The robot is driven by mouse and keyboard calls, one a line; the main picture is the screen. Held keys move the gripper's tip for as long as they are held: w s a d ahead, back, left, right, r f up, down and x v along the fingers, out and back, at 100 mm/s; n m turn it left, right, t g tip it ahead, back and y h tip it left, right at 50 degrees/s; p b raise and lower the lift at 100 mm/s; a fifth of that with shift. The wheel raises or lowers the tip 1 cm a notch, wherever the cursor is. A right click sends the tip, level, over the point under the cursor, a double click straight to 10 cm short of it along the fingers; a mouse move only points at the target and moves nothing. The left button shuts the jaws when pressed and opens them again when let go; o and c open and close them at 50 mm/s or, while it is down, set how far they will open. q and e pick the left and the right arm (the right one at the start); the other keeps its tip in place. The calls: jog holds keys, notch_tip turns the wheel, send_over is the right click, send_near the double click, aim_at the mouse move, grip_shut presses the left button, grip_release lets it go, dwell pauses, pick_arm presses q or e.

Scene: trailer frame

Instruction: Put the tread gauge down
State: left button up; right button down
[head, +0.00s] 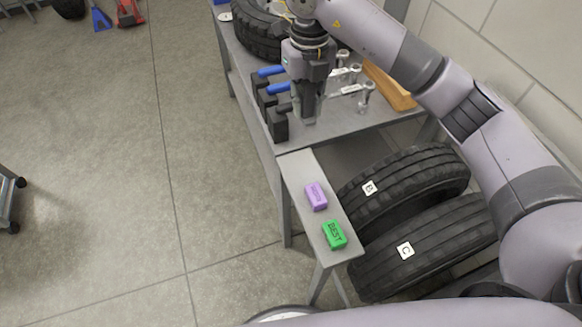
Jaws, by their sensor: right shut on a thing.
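My right gripper (308,118) points down over the grey workbench (345,128), near its front edge. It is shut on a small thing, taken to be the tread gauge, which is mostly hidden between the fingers. I cannot tell whether it touches the bench top. Black blocks with blue-handled tools (271,71) stand just left of the gripper. My left gripper is not in view.
A tyre (255,38) lies on the bench's far end. Silver tools (366,92) and a wooden block (390,86) are right of the gripper. A narrow shelf (300,166) holds purple (316,196) and green (334,234) blocks. Tyres B (420,172) and C (440,232) stand beside it.

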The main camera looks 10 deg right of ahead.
jog(key=shift+a, duration=0.25)
notch_tip(320, 180, down, 20)
jog(key=shift+r, duration=0.1)
jog(key=c, duration=1.4)
grip_release()
jog(key=shift+c, duration=0.2)
